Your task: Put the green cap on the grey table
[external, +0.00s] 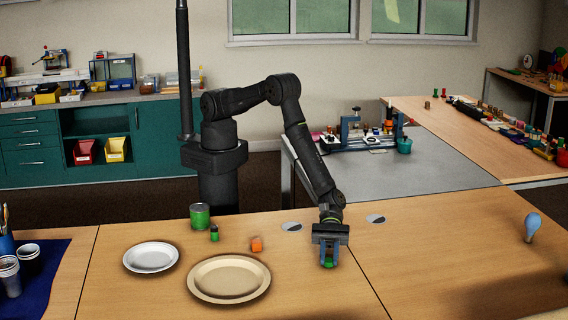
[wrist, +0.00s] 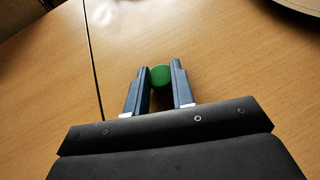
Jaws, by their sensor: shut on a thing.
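The green cap (wrist: 160,75) is a small round disc between my gripper's fingertips (wrist: 160,78) in the wrist view. In the external view my gripper (external: 329,262) points down at the wooden table, and the green cap (external: 328,264) shows at its fingertips. My gripper is shut on the cap. The cap is at or just above the wood; I cannot tell whether it touches. The grey table (external: 425,178) stands behind and to the right, beyond the wooden table (external: 420,265).
A blue bulb-shaped thing (external: 532,225) stands right. A blue device (external: 352,131) occupies the grey table's back; its front is clear.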

